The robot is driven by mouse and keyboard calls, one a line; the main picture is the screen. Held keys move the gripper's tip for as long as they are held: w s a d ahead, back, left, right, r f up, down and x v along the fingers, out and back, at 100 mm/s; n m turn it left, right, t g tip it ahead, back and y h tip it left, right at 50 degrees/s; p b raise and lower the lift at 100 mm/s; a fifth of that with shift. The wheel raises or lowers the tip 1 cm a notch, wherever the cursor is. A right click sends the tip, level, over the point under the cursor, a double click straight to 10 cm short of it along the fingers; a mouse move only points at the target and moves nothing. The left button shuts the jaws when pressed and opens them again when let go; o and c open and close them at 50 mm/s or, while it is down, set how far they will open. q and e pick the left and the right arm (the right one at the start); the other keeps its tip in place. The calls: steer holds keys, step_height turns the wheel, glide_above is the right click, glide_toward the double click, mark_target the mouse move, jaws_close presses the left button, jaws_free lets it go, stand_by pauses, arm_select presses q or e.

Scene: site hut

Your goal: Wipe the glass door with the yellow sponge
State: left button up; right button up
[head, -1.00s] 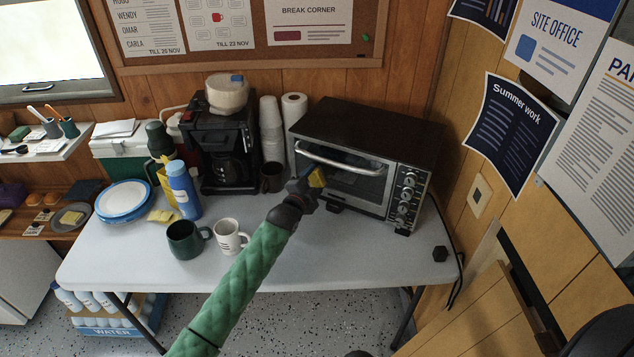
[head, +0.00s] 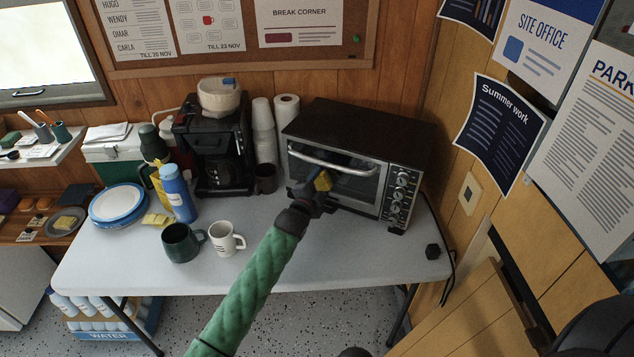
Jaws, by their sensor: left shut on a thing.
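The yellow sponge (head: 323,181) is in my left gripper (head: 318,187), which is shut on it. The gripper is at the front of the toaster oven, before the glass door (head: 350,183). The sponge is over the lower left-middle part of the glass, below the door handle (head: 333,160). I cannot tell for sure whether the sponge touches the glass. The door is closed. My right gripper is not in view; only dark parts show at the lower right edge.
On the white table (head: 330,258) stand a green mug (head: 182,243), a white mug (head: 226,238), a blue bottle (head: 178,193), plates (head: 118,205) and a coffee maker (head: 215,150). The table's front middle is clear.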

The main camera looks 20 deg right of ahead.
mark_target(338, 181)
arm_select(q)
steer(key=shift+s+d+p, duration=0.3)
steer(key=shift+s+d, duration=1.05)
steer(key=shift+s, duration=0.05)
steer(key=shift+s+d, duration=1.2)
steer(key=shift+d, duration=0.15)
steer(key=shift+s+r, duration=0.1)
steer(key=shift+s, duration=0.05)
steer(key=shift+w+a+p, duration=0.35)
steer(key=shift+w+a, duration=0.75)
steer(key=shift+w, duration=0.05)
steer(key=shift+w+a, duration=1.95)
steer(key=shift+w, duration=0.1)
steer(key=shift+w+a, duration=1.1)
steer(key=shift+a, duration=0.05)
